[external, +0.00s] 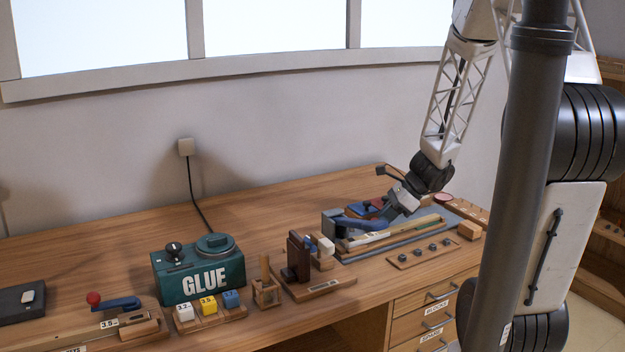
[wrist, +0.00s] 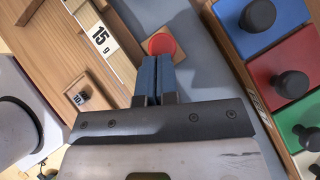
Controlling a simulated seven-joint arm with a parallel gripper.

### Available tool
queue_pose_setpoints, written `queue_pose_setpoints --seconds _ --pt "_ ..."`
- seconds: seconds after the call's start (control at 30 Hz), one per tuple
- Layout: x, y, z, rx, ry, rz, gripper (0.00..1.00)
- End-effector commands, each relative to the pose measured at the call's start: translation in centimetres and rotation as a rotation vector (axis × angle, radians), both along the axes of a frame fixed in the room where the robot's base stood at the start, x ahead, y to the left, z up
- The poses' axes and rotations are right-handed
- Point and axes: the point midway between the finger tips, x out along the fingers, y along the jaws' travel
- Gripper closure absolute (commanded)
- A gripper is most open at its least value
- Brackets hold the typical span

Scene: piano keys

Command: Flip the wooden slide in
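My gripper (wrist: 157,66) shows in the wrist view with its two blue fingers side by side and almost no gap between them. I see nothing held between them. The fingertips overlap the near edge of a red round knob (wrist: 161,43) on a small wooden piece; I cannot tell whether they touch it. To the left is a wooden board (wrist: 68,52) with a "15 g" label. In the external view my arm reaches down over the bench station with long wooden strips (external: 425,222). I cannot tell for certain which wooden part is the slide.
Red, blue and green blocks (wrist: 292,77) with black knobs stand at the right in the wrist view. A green glue box (external: 200,278), coloured cubes (external: 208,305) and a dark wooden stand (external: 298,257) are on the bench. The back of the bench (external: 270,205) is clear.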

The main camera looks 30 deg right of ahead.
Motion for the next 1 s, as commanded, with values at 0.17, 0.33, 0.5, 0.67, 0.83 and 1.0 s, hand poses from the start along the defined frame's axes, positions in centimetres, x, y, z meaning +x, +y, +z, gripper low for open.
queue_pose_setpoints --seconds 0.17,0.33,0.5,0.67,0.83,1.0 --pt "-0.3 -0.5 0.0 0.001 0.002 -0.001 1.0" --pt "-0.8 -1.6 0.3 -0.001 0.0 -0.001 1.0" --pt "-1.5 -3.0 0.6 -0.001 -0.001 -0.003 1.0" --pt "-2.2 -4.5 2.0 -0.003 -0.003 -0.003 1.0" --pt "-3.0 -6.1 4.1 -0.002 -0.002 -0.003 1.0" --pt "-3.8 -7.6 6.1 -0.003 -0.003 -0.002 1.0"
